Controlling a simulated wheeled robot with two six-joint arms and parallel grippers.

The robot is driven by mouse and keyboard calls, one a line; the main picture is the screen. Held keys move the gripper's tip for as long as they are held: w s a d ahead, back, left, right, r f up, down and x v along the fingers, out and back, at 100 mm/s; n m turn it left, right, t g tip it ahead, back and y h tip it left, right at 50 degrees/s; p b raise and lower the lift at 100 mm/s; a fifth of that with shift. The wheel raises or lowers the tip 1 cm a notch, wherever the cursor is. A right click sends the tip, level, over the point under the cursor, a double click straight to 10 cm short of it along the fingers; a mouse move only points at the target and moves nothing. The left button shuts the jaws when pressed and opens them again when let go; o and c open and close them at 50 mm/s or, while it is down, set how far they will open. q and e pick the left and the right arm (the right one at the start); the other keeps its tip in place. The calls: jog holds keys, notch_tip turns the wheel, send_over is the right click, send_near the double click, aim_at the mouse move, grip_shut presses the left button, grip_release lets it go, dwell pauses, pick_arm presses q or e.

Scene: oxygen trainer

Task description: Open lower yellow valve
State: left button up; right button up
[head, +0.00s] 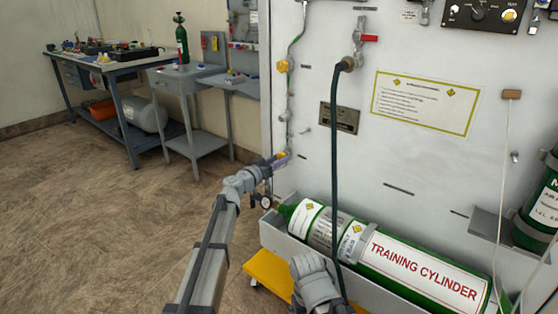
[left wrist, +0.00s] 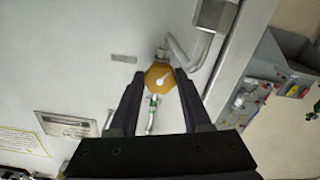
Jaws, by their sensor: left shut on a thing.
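The lower yellow valve (head: 281,155) is on the left edge of the white panel, mostly hidden by my left gripper (head: 283,159) in the head view. In the left wrist view the valve is a yellow knob (left wrist: 154,74) with a white pointer, on a thin pipe. The fingers of my left gripper (left wrist: 159,78) stand on both sides of the knob and are shut on it. A second yellow valve (head: 283,66) sits higher on the same pipe line.
A green training cylinder (head: 420,269) lies in a tray at the panel's foot. A dark hose (head: 333,150) hangs down the panel from a fitting near a red handle (head: 370,38). A yellow platform (head: 268,274) juts out below. Workbenches (head: 110,66) stand back left; the floor between is clear.

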pick_arm(q)
grip_shut()
jog(key=shift+n, duration=2.1)
jog(key=o, duration=0.8)
grip_release()
jog(key=v, duration=0.7)
jog(key=shift+s+a, duration=0.25)
jog(key=shift+s, duration=0.05)
jog(key=shift+w, duration=0.1)
